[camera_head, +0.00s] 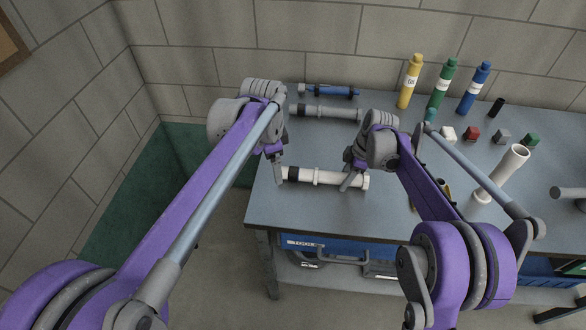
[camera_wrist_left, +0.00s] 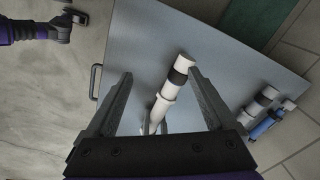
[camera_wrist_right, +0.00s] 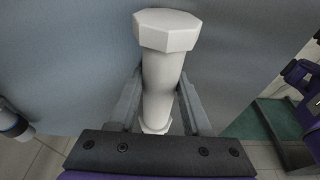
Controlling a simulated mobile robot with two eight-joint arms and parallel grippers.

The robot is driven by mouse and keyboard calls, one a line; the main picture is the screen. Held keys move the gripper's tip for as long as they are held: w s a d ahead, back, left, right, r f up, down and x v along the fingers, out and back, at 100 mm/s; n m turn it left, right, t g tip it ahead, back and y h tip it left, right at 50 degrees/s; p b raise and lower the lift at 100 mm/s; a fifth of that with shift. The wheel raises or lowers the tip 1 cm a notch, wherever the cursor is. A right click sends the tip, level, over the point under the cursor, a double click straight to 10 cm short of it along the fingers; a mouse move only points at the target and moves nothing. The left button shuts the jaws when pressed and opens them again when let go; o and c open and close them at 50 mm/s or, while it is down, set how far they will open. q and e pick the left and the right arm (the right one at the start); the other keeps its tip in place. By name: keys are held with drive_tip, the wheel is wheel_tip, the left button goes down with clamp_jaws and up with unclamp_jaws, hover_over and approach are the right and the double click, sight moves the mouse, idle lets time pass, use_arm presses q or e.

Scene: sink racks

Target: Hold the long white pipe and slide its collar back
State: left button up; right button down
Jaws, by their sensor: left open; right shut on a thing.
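The long white pipe (camera_head: 330,178) lies along the front edge of the grey table, with a black band (camera_head: 292,174) near its left end and a raised white ring (camera_head: 315,176) beside the band. I cannot tell which of these is the collar. My right gripper (camera_head: 350,181) is shut on the pipe near its right end; the right wrist view shows the pipe (camera_wrist_right: 160,85) between the fingers, with its octagonal end. My left gripper (camera_head: 277,170) is open at the left end. In the left wrist view, the band (camera_wrist_left: 179,76) shows between and beyond the open fingers.
A grey pipe (camera_head: 330,113) and a blue tube (camera_head: 330,91) lie behind. Yellow (camera_head: 409,85), green (camera_head: 441,86) and blue (camera_head: 473,90) bottles stand at the back. Small blocks and another white pipe (camera_head: 503,172) are to the right. The table ends just left of the pipe.

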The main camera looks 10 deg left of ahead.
sight(293, 169)
use_arm(q)
drive_tip(key=w+d+f+m, duration=0.1)
drive_tip(key=w, duration=0.1)
drive_tip(key=w+d+f+m+g, duration=0.1)
drive_tip(key=w+m, duration=0.1)
drive_tip(key=w, duration=0.1)
drive_tip(key=w+d+m, duration=0.2)
drive_tip(key=w, duration=0.1)
drive_tip(key=shift+f+g, duration=0.3)
drive_tip(key=shift+f, duration=5.1)
